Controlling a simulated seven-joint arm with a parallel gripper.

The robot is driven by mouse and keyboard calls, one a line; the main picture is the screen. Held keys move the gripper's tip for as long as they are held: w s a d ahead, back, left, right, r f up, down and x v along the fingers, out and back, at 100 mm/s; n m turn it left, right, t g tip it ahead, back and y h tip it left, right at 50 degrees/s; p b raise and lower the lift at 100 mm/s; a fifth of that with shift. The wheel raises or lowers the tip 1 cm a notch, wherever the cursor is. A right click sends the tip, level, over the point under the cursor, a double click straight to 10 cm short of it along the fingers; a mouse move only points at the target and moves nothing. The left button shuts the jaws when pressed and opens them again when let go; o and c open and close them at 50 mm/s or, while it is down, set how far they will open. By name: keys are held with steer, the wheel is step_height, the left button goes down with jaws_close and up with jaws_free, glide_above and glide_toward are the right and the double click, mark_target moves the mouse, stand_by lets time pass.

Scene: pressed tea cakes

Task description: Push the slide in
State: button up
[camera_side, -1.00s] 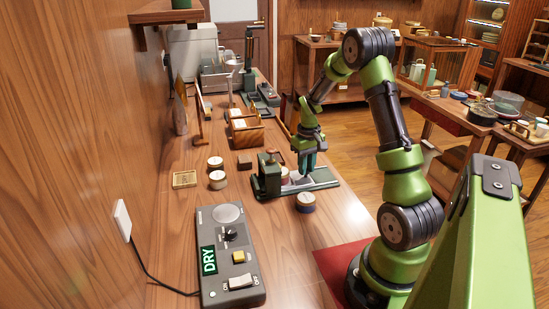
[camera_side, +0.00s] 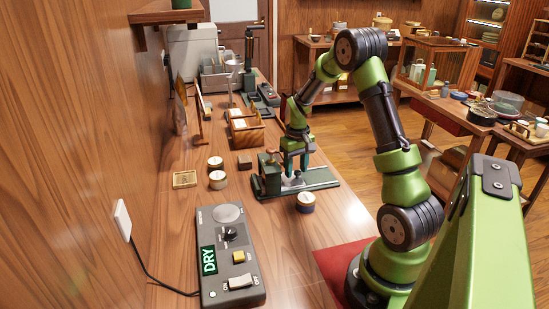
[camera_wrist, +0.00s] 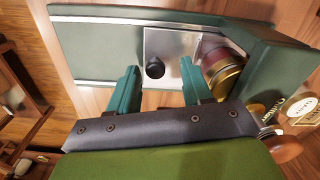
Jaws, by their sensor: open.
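The slide is a bright metal plate (camera_wrist: 178,43) with a black knob (camera_wrist: 155,68), on the green base (camera_wrist: 95,45) of a small press. The press (camera_side: 268,176) stands upright at the left end of that base in the side view. A gold and red tin (camera_wrist: 222,72) sits at the plate's right end, close against the press body, in the wrist view. My gripper (camera_wrist: 158,76) is open, with one teal finger on each side of the knob and visible gaps between. In the side view my gripper (camera_side: 297,162) is low over the base, close to the press, and hides the tin.
A round tin (camera_side: 306,202) stands just in front of the base. A control box (camera_side: 230,255) marked DRY lies nearer the camera. A wooden rack (camera_side: 247,135) stands behind.

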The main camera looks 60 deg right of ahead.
step_height(320, 180, up, 17)
stand_by(0.4)
steer(key=shift+f, duration=0.1)
steer(key=s+a+r+n+t+y, duration=0.1)
steer(key=s+a, duration=0.4)
steer(key=a, duration=0.9)
steer(key=s+a+r+n+t+y, duration=0.1)
steer(key=s+a+r+t, duration=0.2)
steer(key=a, duration=1.2)
steer(key=s+t, duration=0.3)
steer(key=shift+r, duration=0.2)
